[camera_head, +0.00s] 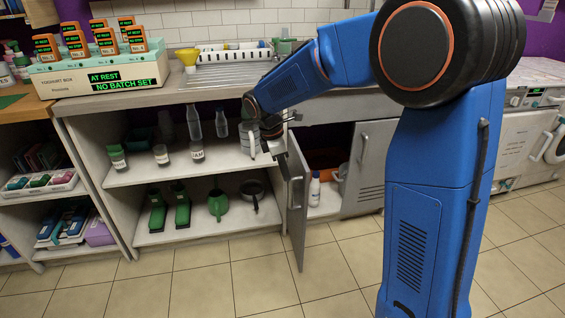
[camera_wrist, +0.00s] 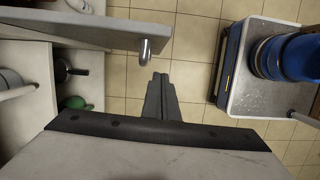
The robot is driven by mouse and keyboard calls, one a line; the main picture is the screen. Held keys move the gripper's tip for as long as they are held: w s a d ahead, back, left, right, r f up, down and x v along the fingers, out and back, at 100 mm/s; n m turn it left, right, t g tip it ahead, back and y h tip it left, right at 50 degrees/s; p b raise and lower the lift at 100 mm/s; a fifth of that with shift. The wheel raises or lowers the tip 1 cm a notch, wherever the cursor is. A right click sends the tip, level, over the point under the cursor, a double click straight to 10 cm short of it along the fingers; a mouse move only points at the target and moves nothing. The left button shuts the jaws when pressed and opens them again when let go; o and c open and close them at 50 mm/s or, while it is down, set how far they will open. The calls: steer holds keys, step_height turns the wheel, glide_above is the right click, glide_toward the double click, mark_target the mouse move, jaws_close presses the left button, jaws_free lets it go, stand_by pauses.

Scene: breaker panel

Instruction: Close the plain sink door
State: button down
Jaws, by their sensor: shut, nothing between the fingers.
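The plain grey sink door (camera_head: 297,205) stands swung open from the sink cabinet, its edge toward the room. Its metal handle (camera_head: 294,191) is on the face turned left. In the wrist view the door (camera_wrist: 85,27) crosses the upper left, with the handle (camera_wrist: 147,49) near its free end. The exact depth gap is unclear.
A louvred door (camera_head: 368,168) covers the right of the sink cabinet. A white bottle (camera_head: 314,189) stands inside the opening. Open shelves (camera_head: 215,165) with jugs, bottles and a pan lie left. The tiled floor (camera_head: 240,290) in front is clear.

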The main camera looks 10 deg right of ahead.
steer(key=shift+s+d+f, duration=0.1)
steer(key=shift+d+f, duration=0.3)
steer(key=shift+d, duration=0.4)
steer(key=shift+w+d+f, duration=0.1)
steer(key=shift+d+f, duration=0.35)
steer(key=shift+d, duration=0.3)
steer(key=shift+s+d+f, duration=0.1)
steer(key=shift+d+f, duration=0.3)
steer(key=shift+d, duration=0.4)
steer(key=shift+d, duration=0.1)
